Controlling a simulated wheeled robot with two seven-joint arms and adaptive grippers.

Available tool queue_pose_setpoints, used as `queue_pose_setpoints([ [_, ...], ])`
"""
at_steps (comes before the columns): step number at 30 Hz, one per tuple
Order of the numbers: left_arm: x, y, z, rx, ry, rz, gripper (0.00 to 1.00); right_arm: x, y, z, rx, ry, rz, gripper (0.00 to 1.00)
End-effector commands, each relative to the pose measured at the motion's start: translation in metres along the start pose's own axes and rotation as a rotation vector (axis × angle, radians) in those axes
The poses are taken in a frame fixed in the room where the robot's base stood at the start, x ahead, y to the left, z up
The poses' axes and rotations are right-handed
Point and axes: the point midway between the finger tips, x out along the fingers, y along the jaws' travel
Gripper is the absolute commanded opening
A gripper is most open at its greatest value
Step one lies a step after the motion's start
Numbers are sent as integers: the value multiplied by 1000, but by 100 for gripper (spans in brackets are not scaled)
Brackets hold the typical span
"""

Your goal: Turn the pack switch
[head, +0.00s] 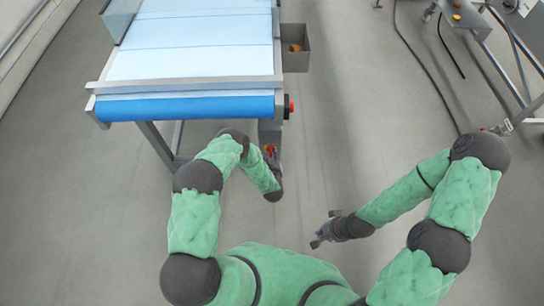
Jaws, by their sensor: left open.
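A small red part (270,148), which looks like a switch knob, shows at the lower end of a grey box (270,130) under the conveyor's near right corner. I cannot read any label or tell which way it is turned. My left gripper (272,157) is open, right at this red part and partly covering it. I cannot tell whether it touches it. My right gripper (319,238) hangs over bare floor, well to the right and nearer to me, with nothing visible in it. Its jaws are too small to judge.
A conveyor (190,64) with a blue front roller stands ahead. A red button (290,105) sticks out of its right side, above the grey box. A grey bin (296,62) with something orange hangs beside it. A metal stand (468,16) and cables are at the upper right. The middle floor is clear.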

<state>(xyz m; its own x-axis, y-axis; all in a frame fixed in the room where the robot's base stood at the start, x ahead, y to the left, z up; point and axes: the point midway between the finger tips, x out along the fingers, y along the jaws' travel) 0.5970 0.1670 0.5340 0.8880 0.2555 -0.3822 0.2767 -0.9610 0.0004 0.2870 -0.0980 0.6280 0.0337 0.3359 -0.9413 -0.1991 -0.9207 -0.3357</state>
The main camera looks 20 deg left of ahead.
Motion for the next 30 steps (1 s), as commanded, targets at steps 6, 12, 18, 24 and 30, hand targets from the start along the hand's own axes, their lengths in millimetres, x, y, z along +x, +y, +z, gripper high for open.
queue_pose_setpoints([
  [6,11,0,0,1,0,0,45,4,1,0,0,0,0,0],
  [12,11,0,0,1,0,0,45,3,1,0,0,0,0,0],
  [18,11,0,0,0,-1,0,0,3,1,0,0,0,0,0],
  [24,11,0,0,2,-1,0,0,3,1,0,0,0,0,0],
  [30,11,0,1,38,-2,-16,0,6,2,0,0,0,0,0],
])
